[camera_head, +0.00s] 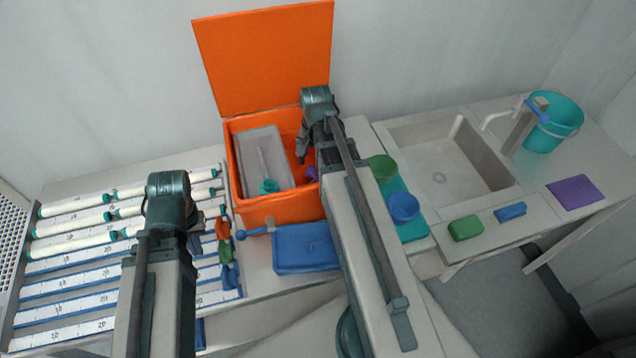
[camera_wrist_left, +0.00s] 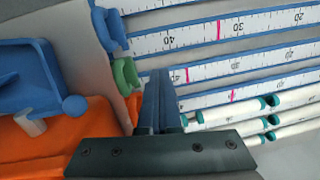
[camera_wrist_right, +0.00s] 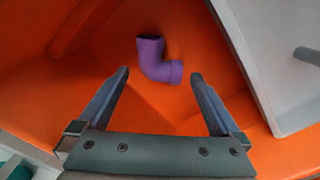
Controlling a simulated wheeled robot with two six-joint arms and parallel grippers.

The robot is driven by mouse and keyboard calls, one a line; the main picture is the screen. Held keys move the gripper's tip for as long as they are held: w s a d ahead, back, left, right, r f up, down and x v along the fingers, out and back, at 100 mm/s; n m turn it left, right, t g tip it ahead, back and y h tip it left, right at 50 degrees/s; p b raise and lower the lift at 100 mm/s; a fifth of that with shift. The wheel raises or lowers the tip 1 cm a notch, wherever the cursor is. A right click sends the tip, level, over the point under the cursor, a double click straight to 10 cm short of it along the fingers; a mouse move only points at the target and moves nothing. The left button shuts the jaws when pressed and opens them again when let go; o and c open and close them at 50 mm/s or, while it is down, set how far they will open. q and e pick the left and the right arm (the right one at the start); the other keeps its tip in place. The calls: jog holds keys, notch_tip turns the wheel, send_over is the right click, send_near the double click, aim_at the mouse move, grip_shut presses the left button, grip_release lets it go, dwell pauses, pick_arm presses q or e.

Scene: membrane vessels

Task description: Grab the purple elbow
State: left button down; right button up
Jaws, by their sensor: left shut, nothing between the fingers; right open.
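The purple elbow (camera_wrist_right: 158,62) lies on the floor of the orange box in the right wrist view, ahead of my right gripper and roughly centred between its fingers. In the head view a small part of the elbow (camera_head: 312,174) shows beside my right arm. My right gripper (camera_wrist_right: 160,85) is open and empty, pointing down into the orange box (camera_head: 275,212); in the head view my arm hides part of it. My left gripper (camera_wrist_left: 158,90) is shut and empty above the rack of scaled rails, near the green and blue clips.
A grey tray (camera_head: 255,143) stands inside the orange box, left of the elbow. The orange lid (camera_head: 265,58) stands open behind. White membrane tubes (camera_head: 75,226) lie on the rack at left. A blue case (camera_head: 303,250) sits in front of the box. A sink (camera_head: 450,165) is at right.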

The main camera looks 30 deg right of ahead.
aim_at(316, 173)
pick_arm(q)
jog(key=shift+f, duration=0.1)
notch_tip(316, 173, down, 5)
jog(key=b, duration=0.5)
pick_arm(e)
notch_tip(316, 173, down, 5)
jog(key=shift+f, duration=0.15)
jog(key=c, duration=1.1)
